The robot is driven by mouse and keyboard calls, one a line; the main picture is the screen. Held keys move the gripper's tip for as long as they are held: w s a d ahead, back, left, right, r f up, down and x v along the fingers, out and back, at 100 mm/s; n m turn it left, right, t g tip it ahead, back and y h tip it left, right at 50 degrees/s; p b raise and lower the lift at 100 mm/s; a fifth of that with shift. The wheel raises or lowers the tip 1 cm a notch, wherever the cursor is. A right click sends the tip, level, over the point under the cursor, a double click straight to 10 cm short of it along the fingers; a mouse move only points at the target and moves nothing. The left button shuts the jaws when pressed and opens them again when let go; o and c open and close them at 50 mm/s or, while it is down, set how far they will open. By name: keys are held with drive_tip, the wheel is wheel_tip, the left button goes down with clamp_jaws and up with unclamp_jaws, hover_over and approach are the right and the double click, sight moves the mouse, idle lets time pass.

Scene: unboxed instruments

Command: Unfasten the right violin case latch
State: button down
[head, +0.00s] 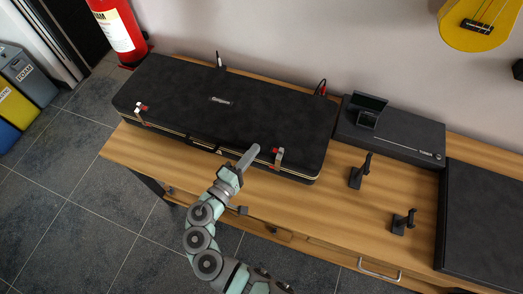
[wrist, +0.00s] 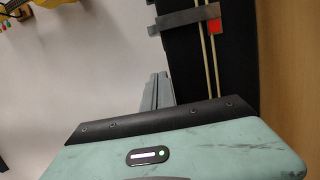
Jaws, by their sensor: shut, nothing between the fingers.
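The black violin case (head: 225,100) lies closed on the wooden bench. The right latch (head: 278,158), a metal strap with a red part, sits on its front edge; it also shows in the wrist view (wrist: 184,20), with its red piece near the brass-lined seam. I cannot tell whether it is fastened. The left latch (head: 141,113) is farther left on the same edge. My gripper (head: 253,151) is shut and empty, its tips just left of the right latch, with a small gap visible in the wrist view (wrist: 159,78).
The wooden bench (head: 335,205) has a bare strip before the case. Two small black stands (head: 359,172) (head: 402,222) are to the right. A flat black case (head: 390,132) with a small open box (head: 368,108) is behind them. A fire extinguisher (head: 118,30) stands back left.

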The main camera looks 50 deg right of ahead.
drive_tip(key=s+a, duration=0.2)
drive_tip(key=a, duration=0.6)
